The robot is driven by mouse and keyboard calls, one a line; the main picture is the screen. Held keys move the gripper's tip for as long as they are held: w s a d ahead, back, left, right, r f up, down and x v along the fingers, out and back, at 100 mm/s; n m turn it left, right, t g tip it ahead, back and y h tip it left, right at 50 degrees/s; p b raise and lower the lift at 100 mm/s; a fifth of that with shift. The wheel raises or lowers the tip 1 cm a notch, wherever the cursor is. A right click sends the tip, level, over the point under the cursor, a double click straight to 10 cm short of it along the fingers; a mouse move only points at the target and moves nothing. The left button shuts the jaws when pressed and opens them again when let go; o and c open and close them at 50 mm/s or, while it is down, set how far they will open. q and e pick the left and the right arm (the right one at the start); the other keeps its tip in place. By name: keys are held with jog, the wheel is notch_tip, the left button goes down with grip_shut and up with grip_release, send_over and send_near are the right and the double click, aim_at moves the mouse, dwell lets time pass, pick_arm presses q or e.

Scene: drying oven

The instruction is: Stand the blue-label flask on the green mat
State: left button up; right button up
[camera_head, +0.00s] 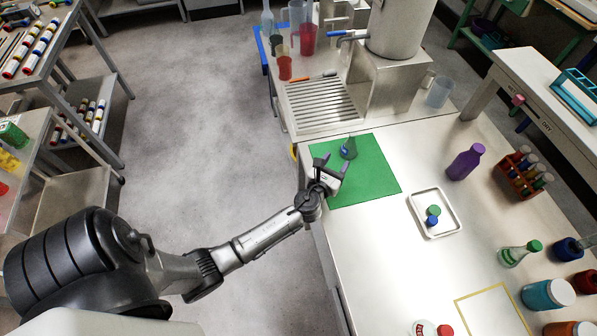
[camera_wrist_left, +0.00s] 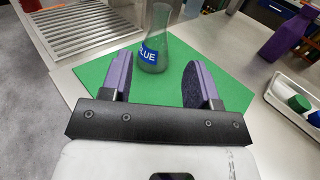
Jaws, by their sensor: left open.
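The blue-label flask (camera_head: 348,149) stands upright on the green mat (camera_head: 374,178), near the mat's far edge. In the left wrist view the flask (camera_wrist_left: 153,50) is clear glass, and its blue label reads "BLUE". My left gripper (camera_head: 334,164) is over the left part of the mat, on the near side of the flask. In the left wrist view its two purple-lined fingers (camera_wrist_left: 158,82) are apart with nothing between them, and the flask is beyond the fingertips. My right gripper is not in view.
A white tray (camera_head: 454,232) with a green and a blue cap lies right of the mat. A purple bottle (camera_head: 466,162) and a tube rack (camera_head: 523,173) stand farther right. A ridged drainboard (camera_head: 322,107) adjoins the mat's far side. Bare table lies between mat and tray.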

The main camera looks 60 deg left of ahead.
pick_arm(q)
jog(key=shift+s+n, duration=0.45)
jog(key=shift+n, duration=0.25)
jog(key=s+n+g, duration=0.1)
jog(key=n, duration=0.1)
jog(key=s+n, duration=0.2)
jog(key=s+f+n+g+y, duration=0.1)
jog(key=s+n, duration=0.1)
jog(key=n, duration=0.1)
jog(key=shift+g, duration=0.3)
jog(key=s+d+f+n+g+h, duration=0.1)
jog(key=s+d+n+g+h, duration=0.3)
jog(key=s+n, duration=0.6)
jog(key=s+d+n+g+h, duration=0.4)
jog(key=s+d+n, duration=0.5)
jog(key=s, duration=0.7)
jog(key=shift+d+f+n+g+h, duration=0.25)
jog(key=shift+f+n+g+h, duration=0.1)
jog(key=shift+n+g, duration=0.65)
